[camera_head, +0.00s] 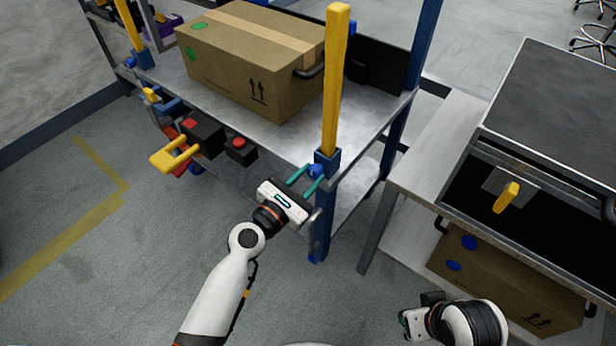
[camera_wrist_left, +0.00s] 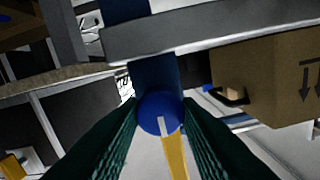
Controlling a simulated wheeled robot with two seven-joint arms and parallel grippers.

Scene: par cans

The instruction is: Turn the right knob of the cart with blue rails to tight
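The cart with blue rails (camera_head: 322,220) stands in the centre of the head view, with yellow upright posts and a grey top shelf. Its right knob (camera_head: 317,170) is a small blue knob at the front right post. In the left wrist view the knob (camera_wrist_left: 158,108) is round, with a white mark near its lower edge. My left gripper (camera_head: 310,176) is open, its teal fingers on either side of the knob; whether they touch it I cannot tell. My right gripper (camera_head: 408,323) is low in the head view, away from the cart; its fingers are hard to make out.
A cardboard box (camera_head: 250,60) sits on the cart's top shelf. Red-buttoned black boxes (camera_head: 203,137) and a yellow handle (camera_head: 172,158) are at the cart's front left. A grey cart (camera_head: 440,150) stands close on the right, holding another box (camera_head: 500,285). Floor at lower left is clear.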

